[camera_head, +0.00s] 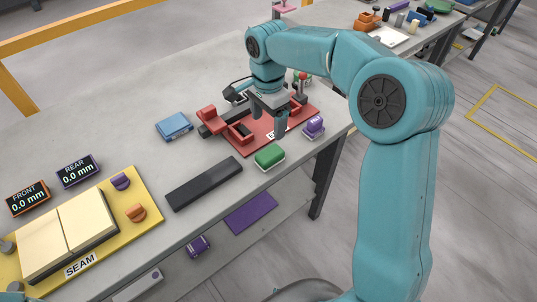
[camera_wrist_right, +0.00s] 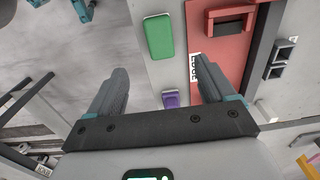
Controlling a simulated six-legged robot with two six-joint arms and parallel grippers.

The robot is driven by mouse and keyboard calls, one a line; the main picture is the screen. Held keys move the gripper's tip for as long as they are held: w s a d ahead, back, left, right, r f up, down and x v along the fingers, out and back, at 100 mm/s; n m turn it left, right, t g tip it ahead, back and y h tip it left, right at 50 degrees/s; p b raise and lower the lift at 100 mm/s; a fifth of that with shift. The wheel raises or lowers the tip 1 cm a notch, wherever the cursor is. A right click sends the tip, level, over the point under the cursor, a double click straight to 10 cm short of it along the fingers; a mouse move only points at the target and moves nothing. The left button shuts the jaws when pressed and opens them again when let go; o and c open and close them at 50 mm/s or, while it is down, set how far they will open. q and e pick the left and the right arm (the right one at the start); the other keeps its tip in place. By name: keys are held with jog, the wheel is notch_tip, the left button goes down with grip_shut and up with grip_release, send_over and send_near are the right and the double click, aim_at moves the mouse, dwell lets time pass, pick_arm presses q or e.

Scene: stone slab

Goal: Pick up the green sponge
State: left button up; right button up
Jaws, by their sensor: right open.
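The green sponge (camera_head: 269,156), with a pale underside, lies on the grey stone slab (camera_head: 130,118) near its front edge, just in front of the red plate. In the right wrist view the sponge (camera_wrist_right: 158,36) is ahead of the fingers, apart from them. My right gripper (camera_head: 268,121) is open and empty above the red plate, behind the sponge. Its two fingers (camera_wrist_right: 163,80) are spread wide in the wrist view. My left gripper is in neither view.
A purple block (camera_head: 314,126) stands right of the sponge. The red plate (camera_head: 255,145) carries red fixtures. A black bar (camera_head: 204,183) lies left of the sponge, and a blue box (camera_head: 174,126) farther back. A yellow seam board (camera_head: 150,207) fills the left front.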

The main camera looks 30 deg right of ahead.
send_over(270, 153)
jog(key=f, duration=0.7)
jog(key=shift+w+a+f, duration=0.15)
jog(key=shift+w+f, duration=0.05)
jog(key=shift+f, duration=0.2)
jog(key=shift+s+f, duration=0.15)
jog(key=shift+s, duration=0.1)
jog(key=shift+a+f, duration=0.1)
jog(key=shift+f, duration=0.15)
jog(key=f, duration=0.1)
jog(key=f+p, duration=0.1)
jog(key=f, duration=0.2)
jog(key=shift+d+f, duration=0.1)
jog(key=shift+d, duration=0.2)
jog(key=shift+s+a+f, duration=0.1)
jog(key=shift+f, duration=0.3)
jog(key=shift+f, duration=0.1)
jog(key=c, duration=1)
jog(key=shift+c, duration=0.2)
